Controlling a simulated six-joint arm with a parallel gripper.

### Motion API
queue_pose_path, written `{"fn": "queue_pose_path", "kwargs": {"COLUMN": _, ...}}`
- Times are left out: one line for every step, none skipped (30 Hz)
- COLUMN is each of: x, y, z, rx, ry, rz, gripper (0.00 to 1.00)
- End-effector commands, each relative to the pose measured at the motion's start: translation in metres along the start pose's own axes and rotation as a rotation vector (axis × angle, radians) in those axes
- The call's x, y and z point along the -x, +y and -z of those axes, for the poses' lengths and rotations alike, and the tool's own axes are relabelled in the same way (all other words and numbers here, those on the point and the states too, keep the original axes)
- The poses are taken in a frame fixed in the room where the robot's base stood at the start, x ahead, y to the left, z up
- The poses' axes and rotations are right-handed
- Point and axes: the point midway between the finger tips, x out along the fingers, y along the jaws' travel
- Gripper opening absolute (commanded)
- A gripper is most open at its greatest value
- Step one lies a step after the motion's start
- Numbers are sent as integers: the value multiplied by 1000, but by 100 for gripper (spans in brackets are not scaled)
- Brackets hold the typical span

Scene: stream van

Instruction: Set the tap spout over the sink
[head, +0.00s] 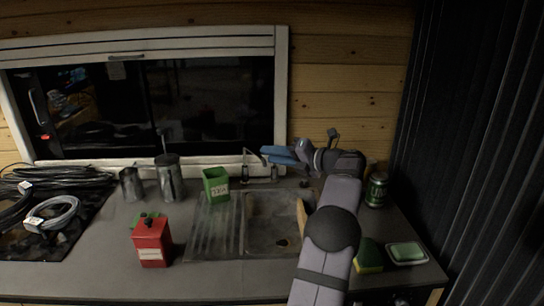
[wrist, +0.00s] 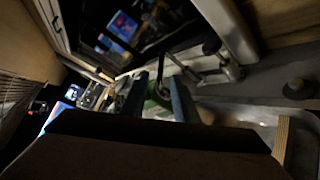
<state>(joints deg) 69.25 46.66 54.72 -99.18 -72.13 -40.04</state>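The tap (head: 246,164) stands behind the sink near its back left corner. Its thin spout reaches right, towards my fingertips. The sink (head: 268,246) is a metal basin in the counter, and my arm covers part of its right side. My gripper (head: 272,153) has blue fingers and is at the tap's height, just right of the spout. In the wrist view the fingers (wrist: 162,98) are apart, with a gap between them. Metal tap parts (wrist: 190,70) show beyond and right of the fingers there. I cannot tell whether a finger touches the spout.
A green box (head: 217,185) stands left of the tap by the drainer. A wooden piece (head: 302,217) stands at the sink's right side. A red container (head: 152,243), metal canisters (head: 169,178), a green can (head: 376,189), a sponge (head: 368,256) and a soap dish (head: 407,253) stand around.

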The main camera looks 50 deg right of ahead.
Motion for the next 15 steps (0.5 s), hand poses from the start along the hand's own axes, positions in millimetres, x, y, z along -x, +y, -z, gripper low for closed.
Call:
{"fn": "queue_pose_path", "kwargs": {"x": 0, "y": 0, "z": 0, "rx": 0, "ry": 0, "rz": 0, "gripper": 14}}
{"fn": "queue_pose_path", "kwargs": {"x": 0, "y": 0, "z": 0, "rx": -2, "ry": -1, "rz": -1, "gripper": 7}}
{"fn": "queue_pose_path", "kwargs": {"x": 0, "y": 0, "z": 0, "rx": -4, "ry": -2, "rz": -3, "gripper": 0}}
{"fn": "queue_pose_path", "kwargs": {"x": 1, "y": 0, "z": 0, "rx": -8, "ry": -4, "rz": -5, "gripper": 0}}
{"fn": "queue_pose_path", "kwargs": {"x": 1, "y": 0, "z": 0, "rx": -12, "ry": -7, "rz": -9, "gripper": 0}}
{"fn": "queue_pose_path", "kwargs": {"x": 2, "y": 0, "z": 0, "rx": -20, "ry": -12, "rz": -15, "gripper": 0}}
{"fn": "queue_pose_path", "kwargs": {"x": 3, "y": 0, "z": 1, "rx": -27, "ry": -16, "rz": -20, "gripper": 0}}
{"fn": "queue_pose_path", "kwargs": {"x": 4, "y": 0, "z": 1, "rx": -35, "ry": -23, "rz": -27, "gripper": 0}}
{"fn": "queue_pose_path", "kwargs": {"x": 6, "y": -1, "z": 1, "rx": -50, "ry": -33, "rz": -37, "gripper": 0}}
{"fn": "queue_pose_path", "kwargs": {"x": 7, "y": -1, "z": 1, "rx": -61, "ry": -43, "rz": -46, "gripper": 0}}
{"fn": "queue_pose_path", "kwargs": {"x": 9, "y": -2, "z": 2, "rx": -74, "ry": -54, "rz": -54, "gripper": 0}}
{"fn": "queue_pose_path", "kwargs": {"x": 12, "y": -3, "z": 2, "rx": -93, "ry": -71, "rz": -67, "gripper": 0}}
{"fn": "queue_pose_path", "kwargs": {"x": 14, "y": -4, "z": 3, "rx": -110, "ry": -86, "rz": -77, "gripper": 0}}
{"fn": "queue_pose_path", "kwargs": {"x": 16, "y": -5, "z": 3, "rx": -126, "ry": -103, "rz": -87, "gripper": 0}}
{"fn": "queue_pose_path", "kwargs": {"x": 19, "y": -6, "z": 4, "rx": -151, "ry": -127, "rz": -100, "gripper": 0}}
